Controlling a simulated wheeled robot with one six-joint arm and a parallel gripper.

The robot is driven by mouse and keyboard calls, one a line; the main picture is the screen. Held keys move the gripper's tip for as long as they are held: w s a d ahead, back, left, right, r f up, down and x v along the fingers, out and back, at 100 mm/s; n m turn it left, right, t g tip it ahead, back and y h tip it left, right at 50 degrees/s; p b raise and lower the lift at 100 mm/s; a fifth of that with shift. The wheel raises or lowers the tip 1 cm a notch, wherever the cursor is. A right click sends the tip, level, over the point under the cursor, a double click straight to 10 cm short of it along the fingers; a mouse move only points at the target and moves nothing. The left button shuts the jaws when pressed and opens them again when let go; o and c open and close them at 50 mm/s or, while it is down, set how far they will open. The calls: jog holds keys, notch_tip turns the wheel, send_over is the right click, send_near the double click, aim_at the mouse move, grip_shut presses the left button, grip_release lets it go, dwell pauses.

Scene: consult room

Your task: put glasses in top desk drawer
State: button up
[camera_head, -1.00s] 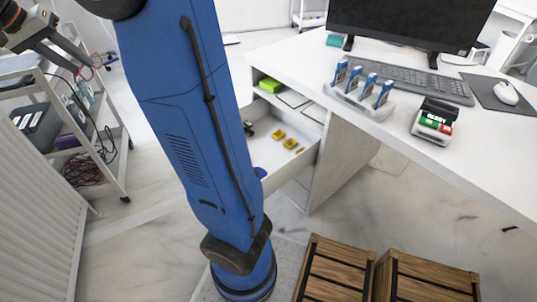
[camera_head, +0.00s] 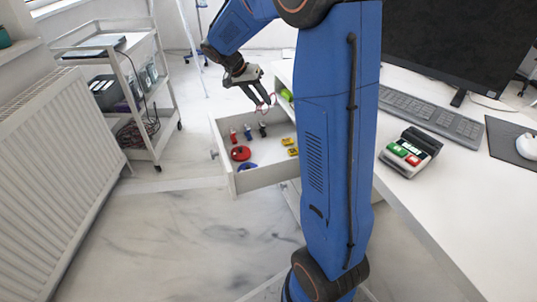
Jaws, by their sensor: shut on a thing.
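My gripper (camera_head: 262,97) is at upper middle, pointing down, shut on the glasses (camera_head: 267,104), which show as a thin reddish frame at the fingertips. They appear above the far part of an open desk drawer (camera_head: 262,179), just under the desk top; the exact height cannot be told. The white drawer is pulled out and holds small items: a red disc (camera_head: 241,153), a blue disc (camera_head: 247,167), yellow pieces (camera_head: 290,146) and small upright red, blue and black items (camera_head: 248,132). My arm hides its right part.
The white desk (camera_head: 440,200) carries a keyboard (camera_head: 430,115), a monitor (camera_head: 440,45), a mouse (camera_head: 527,146) and a device with green and red parts (camera_head: 410,152). A cart (camera_head: 150,110) and a radiator (camera_head: 70,150) stand left. The floor before the drawer is clear.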

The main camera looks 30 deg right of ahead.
send_near(265, 152)
jog(key=d, duration=0.1)
jog(key=d+r, duration=0.1)
jog(key=shift+s+d+n, duration=0.25)
jog(key=shift+n, duration=0.05)
jog(key=shift+f, duration=2.35)
jog(key=o, duration=1)
jog(key=shift+f, duration=0.1)
jog(key=s+d+v, duration=0.1)
jog(key=v, duration=1.1)
jog(key=s+a+r+n+t+y, duration=0.25)
jog(key=s+r+n, duration=0.25)
jog(key=s+r, duration=0.95)
jog(key=s+a+n+t+y, duration=0.1)
jog(key=s+a+n, duration=0.1)
jog(key=s, duration=0.4)
jog(key=s+a+r+n+t+y, duration=0.1)
jog(key=s+a, duration=0.1)
jog(key=s, duration=0.4)
jog(key=s+a+n+t+y, duration=0.1)
jog(key=s+a+n, duration=0.1)
jog(key=s, duration=0.5)
jog(key=shift+r+n+y, duration=0.2)
jog(key=shift+n+y, duration=0.1)
jog(key=shift+y, duration=0.05)
